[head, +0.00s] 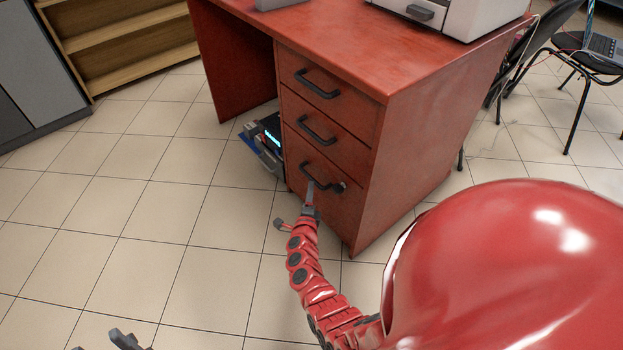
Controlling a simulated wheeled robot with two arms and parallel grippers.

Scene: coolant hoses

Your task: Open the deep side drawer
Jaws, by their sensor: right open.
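The red desk (424,130) has a stack of three drawers on its side, each with a dark bar handle. The lowest drawer (320,203) is the deepest and is shut flush with the desk front. Its handle (322,181) slants across its upper part, with a small dark round piece by its right end. My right gripper (297,206) is open in front of this drawer. One finger points up at the handle and overlaps it in the picture; I cannot tell whether they touch. My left gripper (105,342) shows at the bottom edge, partly cut off, its fingers apart.
A dark device with a lit blue display (268,138) stands in the desk's knee space, left of the drawers. A printer (440,14) is on the desk. A black chair (560,50) is at the right, a wooden shelf (125,40) at the back left. Floor tiles in front are clear.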

